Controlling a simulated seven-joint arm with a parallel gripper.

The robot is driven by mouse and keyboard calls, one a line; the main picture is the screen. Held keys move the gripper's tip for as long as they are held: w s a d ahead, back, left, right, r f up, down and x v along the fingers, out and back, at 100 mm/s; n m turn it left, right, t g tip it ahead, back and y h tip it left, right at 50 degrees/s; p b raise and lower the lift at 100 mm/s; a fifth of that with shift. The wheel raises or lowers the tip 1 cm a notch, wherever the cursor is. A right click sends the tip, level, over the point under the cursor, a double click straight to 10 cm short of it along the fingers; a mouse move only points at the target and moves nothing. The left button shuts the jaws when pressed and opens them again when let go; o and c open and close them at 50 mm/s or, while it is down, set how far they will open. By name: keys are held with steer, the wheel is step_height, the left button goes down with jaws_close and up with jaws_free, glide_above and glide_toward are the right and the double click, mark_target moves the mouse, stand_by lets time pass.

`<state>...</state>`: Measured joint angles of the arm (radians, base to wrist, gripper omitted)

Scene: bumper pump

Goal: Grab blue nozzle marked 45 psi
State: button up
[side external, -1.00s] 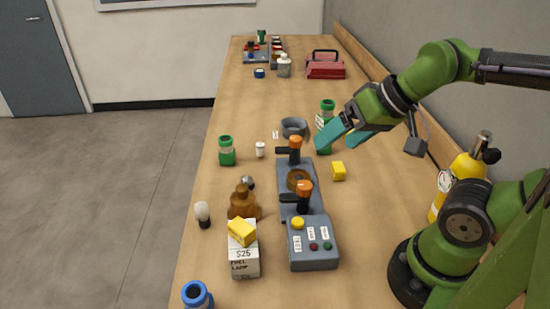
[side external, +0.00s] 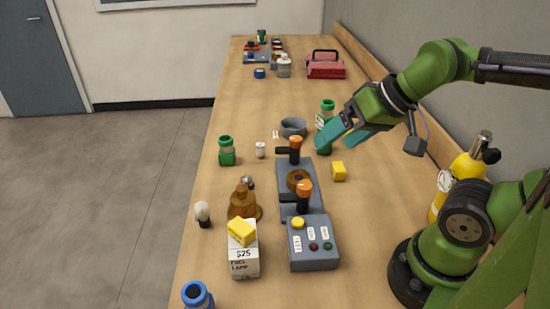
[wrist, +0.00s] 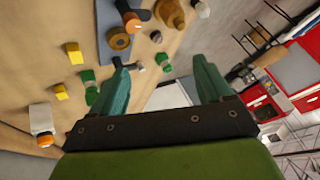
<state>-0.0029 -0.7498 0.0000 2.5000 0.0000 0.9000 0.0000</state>
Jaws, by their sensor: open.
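A blue ring-shaped nozzle (side external: 197,295) with a dark opening stands at the near left edge of the table, partly cut off by the bottom of the side external view. A smaller blue piece (side external: 260,73) lies far back on the table. No 45 psi marking is readable on either. My gripper (side external: 340,138) is open, with teal fingers, above the table near a tall green-capped bottle (side external: 327,106), well away from both blue things.
A fuel lamp box (side external: 244,262), brown bottle (side external: 243,205), bulb (side external: 203,213) and green jar (side external: 227,151) stand left. A yellow pump cylinder (side external: 457,180) stands right.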

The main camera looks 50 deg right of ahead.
steer(key=w+a+f+n+g, duration=0.25)
steer(key=a+n, duration=0.25)
steer(key=a, duration=0.4)
steer(key=n+g+h, duration=0.2)
steer(key=n+g, duration=0.3)
steer(key=n, duration=1.4)
glide_toward(198, 304)
steer(key=w+d+r, duration=0.1)
steer(key=d, duration=0.1)
steer(key=a+r+n, duration=0.1)
steer(key=n, duration=0.5)
steer(key=f, duration=1.6)
steer(key=shift+w+a+f, duration=0.1)
steer(key=shift+w+a, duration=0.05)
steer(key=shift+w, duration=0.15)
steer(key=c, duration=1.2)
steer(key=shift+r, duration=0.2)
